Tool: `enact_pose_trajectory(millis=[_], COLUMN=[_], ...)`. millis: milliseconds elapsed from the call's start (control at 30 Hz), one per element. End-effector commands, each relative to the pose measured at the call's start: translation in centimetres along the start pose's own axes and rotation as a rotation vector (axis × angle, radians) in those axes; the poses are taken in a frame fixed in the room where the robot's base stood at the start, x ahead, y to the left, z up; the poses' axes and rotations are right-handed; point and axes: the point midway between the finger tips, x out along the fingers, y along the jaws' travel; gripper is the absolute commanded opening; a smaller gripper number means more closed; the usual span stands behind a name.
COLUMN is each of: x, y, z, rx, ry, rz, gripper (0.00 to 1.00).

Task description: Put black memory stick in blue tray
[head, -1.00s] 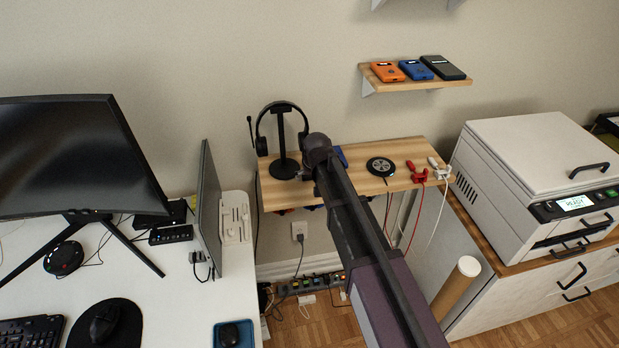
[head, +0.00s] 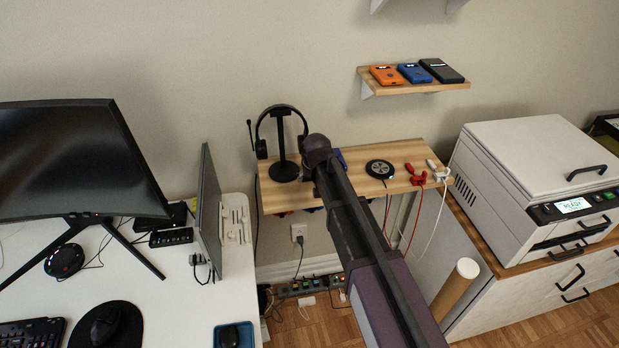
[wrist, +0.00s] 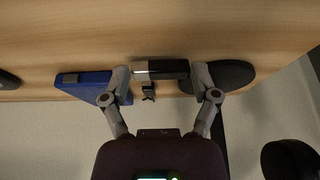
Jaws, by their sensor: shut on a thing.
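My gripper (wrist: 161,80) is shut on the black memory stick (wrist: 172,68), which shows as a dark block with a pale end between the fingertips, close to the wooden shelf. In the head view my arm hides the stick and the fingertips. A blue tray (head: 219,339) lies at the front right edge of the white desk, with a dark rounded thing in it. A separate blue object (wrist: 80,85) is on the shelf beside the left finger; it shows only partly behind my arm in the head view, and I cannot tell what it is.
The headphone stand (head: 285,170) is close on one side of my gripper. A round black pad (head: 380,169) and red and white cables are further right on the wooden shelf (head: 430,157). An upright screen (head: 209,215) stands at the desk's right edge. A gap separates desk and shelf.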

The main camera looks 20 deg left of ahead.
Motion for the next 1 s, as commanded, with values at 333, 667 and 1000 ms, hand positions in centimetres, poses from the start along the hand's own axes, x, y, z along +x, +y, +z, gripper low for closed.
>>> enact_pose_trajectory(millis=[333, 667, 1000], x=[-2.9, -6.3, -9.1], y=[0.0, 0.1, 0.1], z=[-1.2, 5.9, 11.4], rx=[0.0, 0.0, 0.0], ry=[0.0, 0.0, 0.0], rz=[0.0, 0.0, 0.0], gripper=[0.55, 0.55, 0.55])
